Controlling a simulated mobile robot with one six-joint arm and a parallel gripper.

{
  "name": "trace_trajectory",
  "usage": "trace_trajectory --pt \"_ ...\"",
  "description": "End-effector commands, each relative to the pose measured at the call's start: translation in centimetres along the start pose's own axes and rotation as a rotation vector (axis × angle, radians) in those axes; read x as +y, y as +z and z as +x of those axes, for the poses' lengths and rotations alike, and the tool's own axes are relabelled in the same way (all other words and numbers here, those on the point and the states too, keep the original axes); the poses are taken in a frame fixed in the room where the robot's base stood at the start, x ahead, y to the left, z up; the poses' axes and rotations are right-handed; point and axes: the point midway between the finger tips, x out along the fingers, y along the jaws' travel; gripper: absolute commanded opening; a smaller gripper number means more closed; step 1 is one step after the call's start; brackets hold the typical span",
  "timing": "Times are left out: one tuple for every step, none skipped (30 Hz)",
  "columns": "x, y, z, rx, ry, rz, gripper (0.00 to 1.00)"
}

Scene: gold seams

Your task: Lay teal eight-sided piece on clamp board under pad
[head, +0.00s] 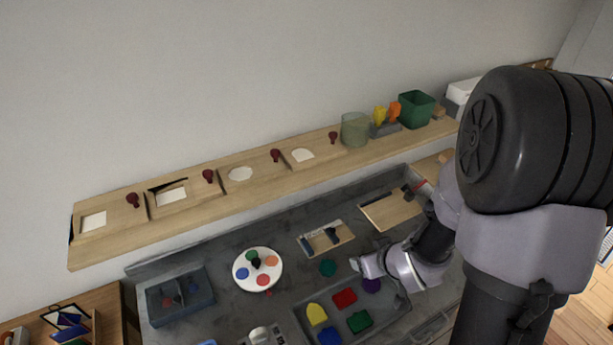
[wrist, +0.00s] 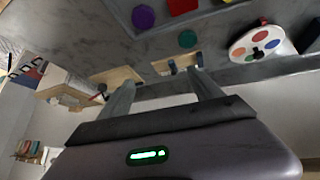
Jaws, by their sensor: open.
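The teal eight-sided piece (head: 328,268) lies flat on the grey bench, beyond the tray of coloured pieces; it also shows in the wrist view (wrist: 187,39). My gripper (head: 360,266) is open and empty, to the right of the teal piece in the head view and apart from it. Its two spread fingers show in the wrist view (wrist: 160,76). A wooden board (head: 388,212) with a dark fitting and a red part at its far right end looks like the clamp board; it lies at the back right. Its pad is too small to make out.
A smaller wooden board (head: 340,246) with dark parts lies behind the teal piece. The grey tray (head: 299,312) holds several coloured pieces. A white disc with coloured spots (head: 245,282) and a blue-grey bin (head: 203,308) stand left. A wooden shelf (head: 235,198) runs along the wall.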

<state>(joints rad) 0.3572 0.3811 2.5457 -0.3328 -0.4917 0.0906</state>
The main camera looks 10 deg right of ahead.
Motion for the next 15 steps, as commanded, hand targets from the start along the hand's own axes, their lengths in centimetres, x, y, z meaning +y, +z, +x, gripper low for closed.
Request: trace_trajectory --pt "-0.7 1.1 0.9 0.007 -0.054 -0.024 0.75" --pt "-1.3 1.7 1.6 0.026 -0.086 -0.041 0.75" --pt "-2.2 2.4 2.3 0.049 -0.125 -0.057 0.75" --pt "-2.8 2.8 2.6 0.065 -0.151 -0.065 0.75" --pt "-3.2 3.1 2.9 0.080 -0.171 -0.071 0.75" --pt "-3.8 3.5 3.2 0.095 -0.192 -0.076 0.75" --pt "-4.0 3.6 3.4 0.103 -0.202 -0.078 0.75" --pt "-4.2 3.7 3.7 0.111 -0.209 -0.080 0.75" --pt "-4.4 3.9 4.1 0.118 -0.215 -0.082 0.75" --pt "-4.5 3.9 4.6 0.121 -0.216 -0.083 0.75" --pt "-4.6 4.0 5.0 0.123 -0.218 -0.084 0.75" --pt "-4.7 4.0 5.5 0.124 -0.218 -0.084 0.75" --pt "-4.7 4.0 5.8 0.125 -0.218 -0.084 0.75" --pt "-4.8 4.0 6.1 0.125 -0.218 -0.084 0.75" --pt "-4.8 4.0 6.4 0.125 -0.217 -0.085 0.75"
